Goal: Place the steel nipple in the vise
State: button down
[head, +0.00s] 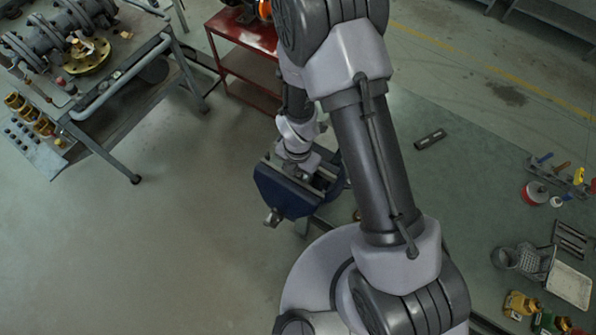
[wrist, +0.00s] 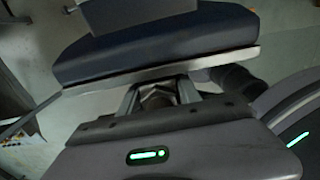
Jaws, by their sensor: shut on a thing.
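The blue vise (head: 282,195) stands at the edge of the green bench, its jaws apart. My gripper (head: 302,172) points down at the gap between the jaws. In the wrist view the vise's blue jaw and its pale steel edge (wrist: 160,70) lie just beyond my fingers. My gripper (wrist: 158,98) is shut on the steel nipple (wrist: 157,97), which shows only as a small dark grey piece between the fingers. The nipple is mostly hidden, and I cannot tell whether it touches the vise jaws.
The green bench (head: 450,185) has clear room right of my arm, with a dark flat block (head: 430,139) on it. Tools, a wire basket (head: 506,257) and a pale tray (head: 569,285) are at the right. A red cart (head: 245,60) and a valve bench stand at the upper left.

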jog(key=shift+f, duration=0.15)
jog(key=c, duration=0.8)
grip_release()
jog(key=shift+c, duration=0.2)
